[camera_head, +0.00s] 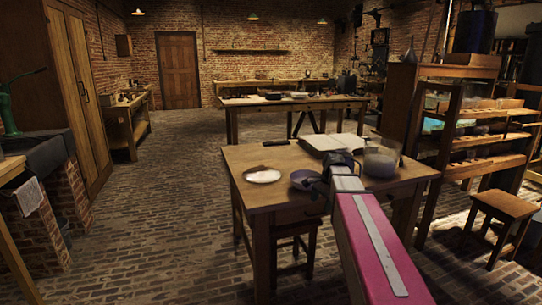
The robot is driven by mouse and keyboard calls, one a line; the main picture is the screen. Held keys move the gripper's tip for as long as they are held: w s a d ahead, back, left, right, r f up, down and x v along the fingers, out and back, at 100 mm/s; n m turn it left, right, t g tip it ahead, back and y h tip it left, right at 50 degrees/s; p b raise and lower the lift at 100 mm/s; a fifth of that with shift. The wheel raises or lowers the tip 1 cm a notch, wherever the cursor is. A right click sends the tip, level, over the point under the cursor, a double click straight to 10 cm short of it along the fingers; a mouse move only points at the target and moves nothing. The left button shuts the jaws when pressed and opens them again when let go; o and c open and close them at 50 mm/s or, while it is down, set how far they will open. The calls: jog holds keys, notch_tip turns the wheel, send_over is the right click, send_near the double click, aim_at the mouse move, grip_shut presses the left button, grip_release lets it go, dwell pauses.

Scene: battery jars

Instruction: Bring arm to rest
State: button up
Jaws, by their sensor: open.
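My arm is stretched out over the near wooden table (270,190). Its pink link (375,245) reaches in from the bottom right. My gripper (318,181) is the small dark end past the pale wrist; it is open, and its fingers are hard to make out. It appears beside a dark round bowl (301,180) in the picture; I cannot tell whether they touch. A glass jar (381,160) stands just right of the wrist. A white dish (263,176) lies on the left of the table.
An open book (335,142) and a small dark object (276,143) lie at the table's back. A stool (292,228) stands under the table. A wooden shelf rack (470,145) and another stool (505,208) stand on the right. The brick floor on the left is clear.

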jog(key=s+a+f+n+h, duration=0.1)
jog(key=s+f+n+h, duration=0.1)
jog(key=s+f+n, duration=0.9)
jog(key=s+f, duration=0.5)
jog(key=f, duration=0.3)
jog(key=shift+a+n, duration=0.25)
jog(key=shift+n, duration=0.05)
